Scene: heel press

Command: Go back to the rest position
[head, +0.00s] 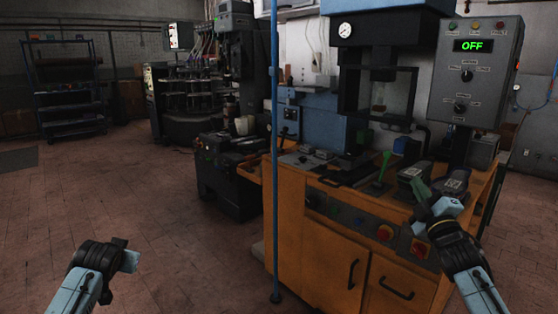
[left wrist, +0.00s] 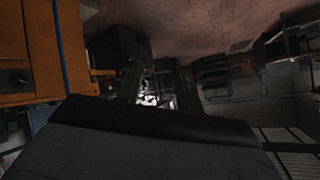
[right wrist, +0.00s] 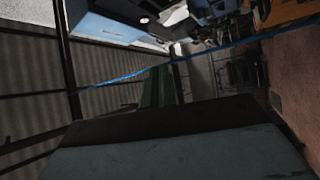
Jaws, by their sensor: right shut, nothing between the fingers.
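My right gripper (head: 419,189) is raised in front of the right side of the orange press bench (head: 330,240). It is shut and empty. In the right wrist view its two green fingers (right wrist: 159,86) lie side by side. My left gripper (head: 131,262) is low at the left of the head view, over open floor, and its fingers are hard to make out there. In the left wrist view its dark fingers (left wrist: 159,88) stand apart with nothing between them. Both forearms come in from the bottom edge.
The bench carries the blue press (head: 385,30), a green-handled tool (head: 381,170) and a control box (head: 475,75) reading OFF. A thin blue post (head: 274,150) stands at its left front. A shelf rack (head: 70,90) stands far left. The left floor (head: 100,190) is clear.

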